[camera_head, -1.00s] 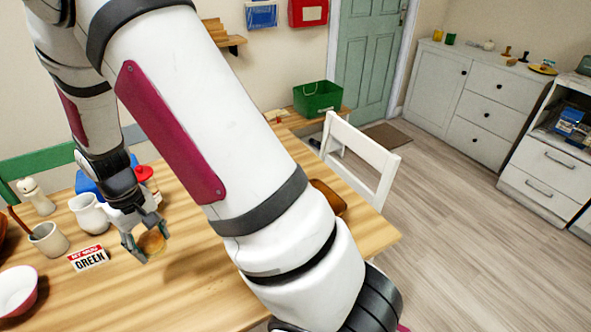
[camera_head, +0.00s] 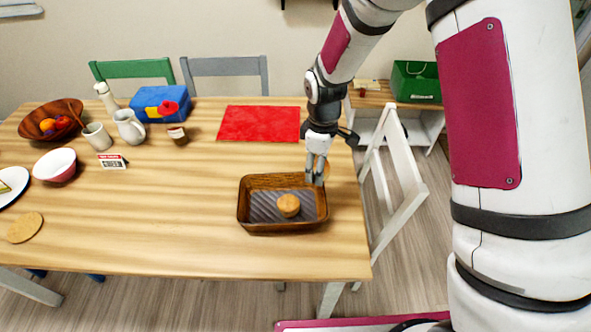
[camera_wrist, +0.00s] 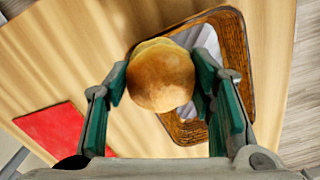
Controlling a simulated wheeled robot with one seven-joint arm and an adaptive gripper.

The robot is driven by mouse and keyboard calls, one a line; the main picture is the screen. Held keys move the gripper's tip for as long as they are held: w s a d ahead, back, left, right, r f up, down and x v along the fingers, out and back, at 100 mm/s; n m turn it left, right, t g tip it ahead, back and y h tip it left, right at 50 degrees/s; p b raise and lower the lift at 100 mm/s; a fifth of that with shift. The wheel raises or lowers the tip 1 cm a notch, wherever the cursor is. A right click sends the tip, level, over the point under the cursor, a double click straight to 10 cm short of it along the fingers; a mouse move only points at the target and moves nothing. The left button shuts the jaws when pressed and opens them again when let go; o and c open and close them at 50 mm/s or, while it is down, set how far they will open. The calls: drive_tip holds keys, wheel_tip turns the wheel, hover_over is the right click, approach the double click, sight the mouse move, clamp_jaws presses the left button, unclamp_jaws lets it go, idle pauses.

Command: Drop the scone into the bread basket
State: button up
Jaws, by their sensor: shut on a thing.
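The scone (camera_wrist: 160,75) is a round golden-brown bun between the green-padded fingers of my gripper (camera_wrist: 158,95), which is shut on it. In the head view my gripper (camera_head: 316,180) hangs above the right back corner of the bread basket, and the scone (camera_head: 326,171) shows only partly behind the fingers. The bread basket (camera_head: 246,212) is a brown rectangular tray with a grey striped lining, and one round brown bun (camera_head: 288,205) lies in it. In the wrist view the basket's rim (camera_wrist: 237,48) shows behind and right of the scone, which partly hides the basket.
A red mat (camera_head: 258,123) lies behind the basket. A pitcher (camera_head: 129,126), mug (camera_head: 97,136), small sign (camera_head: 112,161) and white-and-red bowl (camera_head: 55,165) stand to the left. A white chair (camera_head: 398,175) is at the table's right edge.

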sight(288, 196)
drive_tip(key=a+n, duration=0.2)
drive_tip(key=n, duration=0.1)
drive_tip(key=s+a+n+p, duration=0.1)
drive_tip(key=a+n, duration=0.1)
drive_tip(key=a, duration=0.1)
drive_tip(key=s+a+n, duration=0.1)
drive_tip(key=a+n, duration=0.1)
drive_tip(key=n, duration=0.1)
drive_tip(key=shift+a+f+n+p, duration=0.1)
drive_tip(key=shift+a+n+p, duration=0.2)
drive_tip(key=shift+a, duration=0.1)
drive_tip(key=shift+a+f, duration=0.15)
drive_tip(key=shift+f, duration=0.1)
drive_tip(key=shift+f+b, duration=0.85)
drive_tip(key=shift+f, duration=1.95)
drive_tip(key=o, duration=1.2)
drive_tip(key=shift+o, duration=0.2)
drive_tip(key=shift+r, duration=0.15)
wheel_tip(288, 196, up, 12)
